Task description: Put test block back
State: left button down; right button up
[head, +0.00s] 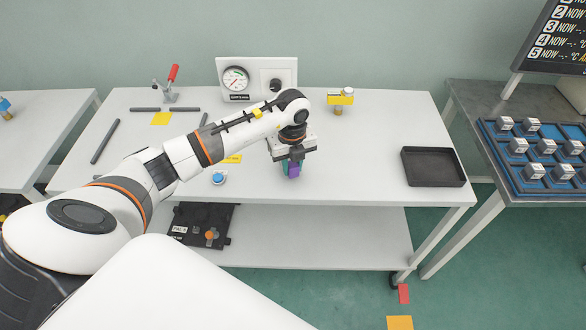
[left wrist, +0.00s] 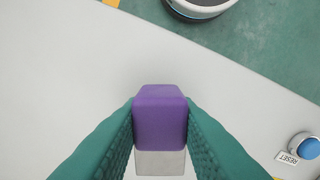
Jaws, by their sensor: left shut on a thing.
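My left gripper (head: 292,163) is shut on a purple block (head: 294,171) over the front middle of the white table (head: 350,185). In the left wrist view, the purple block (left wrist: 160,112) sits between the two teal fingers of my left gripper (left wrist: 160,125). A pale grey part (left wrist: 160,162) shows directly below the purple one. In the head view the fingers and hand hide much of the block. I cannot tell whether its underside touches the table. My right gripper is not in view.
A black tray (head: 433,184) lies on the table's right side. A gauge panel (head: 256,79), red-handled clamp (head: 171,80) and yellow-topped fixture (head: 340,99) stand at the back. A blue button (head: 218,178) is left of the gripper. A blue rack (head: 530,160) is on the right table.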

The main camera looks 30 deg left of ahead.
pick_arm(q)
notch_tip(320, 180, down, 2)
jog(key=shift+f, duration=0.15)
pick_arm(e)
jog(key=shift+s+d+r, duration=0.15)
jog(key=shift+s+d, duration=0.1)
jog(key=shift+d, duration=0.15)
pick_arm(q)
jog(key=shift+f, duration=0.1)
jog(key=shift+f, duration=0.15)
jog(key=c, duration=1.1)
grip_release()
